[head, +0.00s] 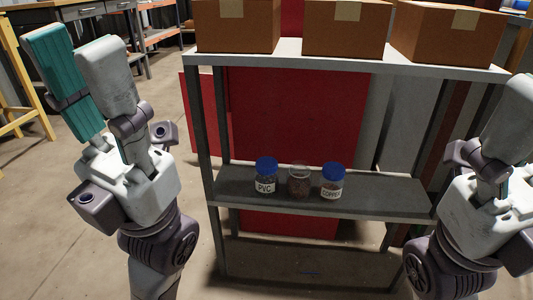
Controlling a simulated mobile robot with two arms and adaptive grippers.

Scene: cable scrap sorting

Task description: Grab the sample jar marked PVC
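The PVC jar (265,178) is a clear jar with a blue lid and a white label reading PVC. It stands upright on the grey middle shelf (370,197), at the left of three jars. My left gripper (74,45) is at the left, well away from the jar, with its fingers pointing up. One finger is teal and one pale grey; they are apart with nothing between them. My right gripper (508,115) is partly in view at the right edge, cut off by the frame, away from the jars. Its opening is hidden.
A lidless jar (299,182) and a blue-lidded jar marked COPPER (333,183) stand close to the right of the PVC jar. Cardboard boxes (236,27) sit on the top shelf above. Grey posts (206,160) flank the shelf. The shelf's right part is clear.

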